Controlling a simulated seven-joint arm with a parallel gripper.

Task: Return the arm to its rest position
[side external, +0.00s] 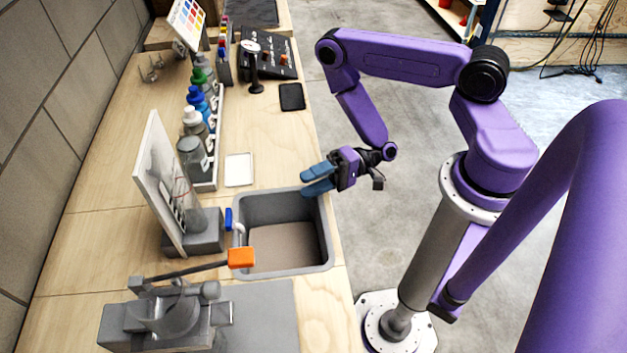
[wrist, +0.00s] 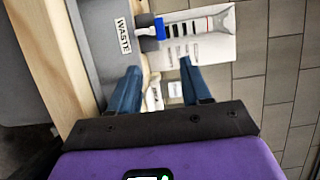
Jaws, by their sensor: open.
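My gripper (side external: 304,182) has blue fingers and hangs over the front edge of the bench, near the back right corner of the grey sunken basin (side external: 327,225). The fingers point left across the bench, apart from each other, with nothing visible between them. In the wrist view the two blue fingers of my gripper (wrist: 160,67) stand well apart. My purple arm reaches over from its column at the right, bent at the elbow, above the floor beside the bench.
An upright white panel (side external: 152,165) stands behind the basin; it also shows in the wrist view (wrist: 215,47). An orange block (side external: 241,258) overhangs the basin's left rim. A bottle rack (side external: 206,180) lines the back. A "WASTE" label (wrist: 122,35) shows nearby.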

